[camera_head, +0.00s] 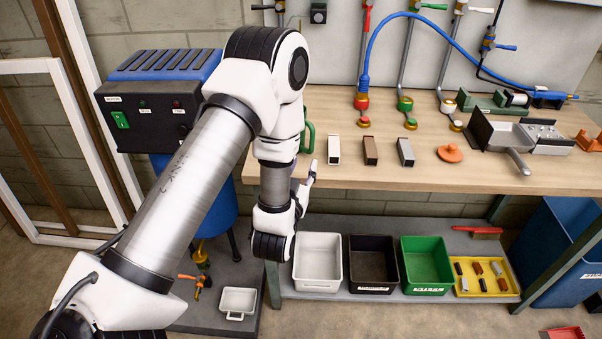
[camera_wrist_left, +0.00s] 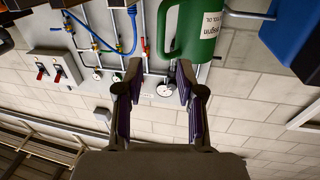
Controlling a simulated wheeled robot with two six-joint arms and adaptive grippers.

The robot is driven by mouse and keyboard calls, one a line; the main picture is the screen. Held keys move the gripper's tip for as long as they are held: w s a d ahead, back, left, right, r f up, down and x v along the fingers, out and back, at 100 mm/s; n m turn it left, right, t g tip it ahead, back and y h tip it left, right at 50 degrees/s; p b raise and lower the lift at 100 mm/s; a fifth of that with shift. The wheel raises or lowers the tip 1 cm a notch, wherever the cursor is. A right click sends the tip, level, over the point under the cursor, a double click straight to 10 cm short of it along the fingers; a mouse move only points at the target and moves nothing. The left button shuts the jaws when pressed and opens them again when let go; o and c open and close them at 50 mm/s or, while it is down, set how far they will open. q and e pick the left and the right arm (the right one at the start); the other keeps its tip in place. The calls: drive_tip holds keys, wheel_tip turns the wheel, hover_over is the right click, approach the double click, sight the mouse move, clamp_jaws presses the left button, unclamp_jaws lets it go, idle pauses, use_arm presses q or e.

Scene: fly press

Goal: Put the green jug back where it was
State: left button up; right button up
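The green jug (camera_head: 308,131) is mostly hidden behind my left arm in the head view, with only a green curved edge showing at the bench's left end. In the left wrist view the green jug (camera_wrist_left: 202,32), with a white label, is at the top, cut off by the frame, beyond my right-hand finger. My left gripper (camera_wrist_left: 157,72) has its two dark fingers spread apart, with nothing between the pads. The jug looks apart from the fingers, though the distance is hard to judge. My right gripper is not in view.
White, black and green bins stand on the shelf below. A blue machine (camera_head: 165,75) stands left. Pipes and hoses line the wall.

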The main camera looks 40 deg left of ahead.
use_arm(q)
drive_tip(key=s+d+f+m+g+h, duration=0.15)
drive_tip(key=s+f+g, duration=0.25)
drive_tip(key=f, duration=0.4)
drive_tip(key=s+d+f+g+h, duration=0.2)
drive_tip(key=s+d+f+g, duration=0.15)
drive_tip(key=f, duration=0.45)
drive_tip(key=s+d+f+m+g+h, duration=0.1)
drive_tip(key=s+f+g, duration=0.4)
drive_tip(key=s, duration=0.5)
drive_tip(key=s+d+f+g+h, duration=0.2)
drive_tip(key=s+d+f+g, duration=0.1)
drive_tip(key=s, duration=0.8)
wheel_tip(320, 180, down, 3)
drive_tip(key=shift+d+r+m+g, duration=0.1)
drive_tip(key=shift+d+m+g, duration=0.2)
drive_tip(key=shift+g, duration=0.55)
